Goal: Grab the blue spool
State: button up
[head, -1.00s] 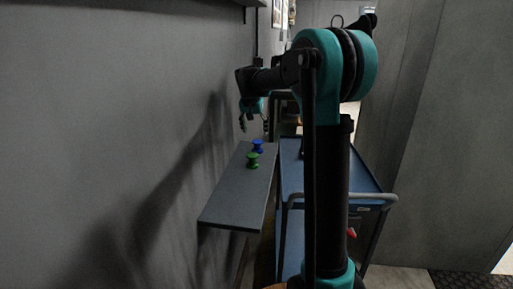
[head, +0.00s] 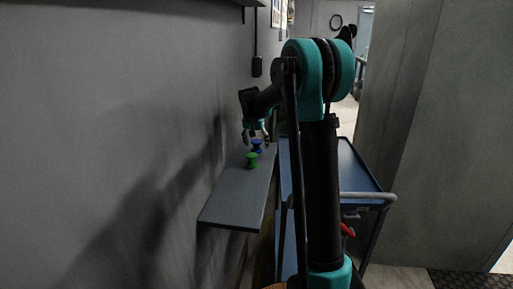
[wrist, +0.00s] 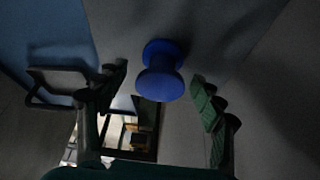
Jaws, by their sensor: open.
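In the wrist view the blue spool (wrist: 160,72) lies between and a little beyond the two fingers. My gripper (head: 257,136) is open and empty, close above the blue spool at the shelf's far part. In the wrist view my gripper (wrist: 160,108) shows one finger on each side, both apart from the spool. The green spool does not show in the wrist view.
A blue cart (head: 350,165) with a grey handle (head: 368,197) stands right of the shelf. The grey wall (head: 110,130) runs along the shelf's left side. The near part of the shelf is bare.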

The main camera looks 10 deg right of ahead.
jog(key=c, duration=1.4)
jog(key=shift+r, duration=0.15)
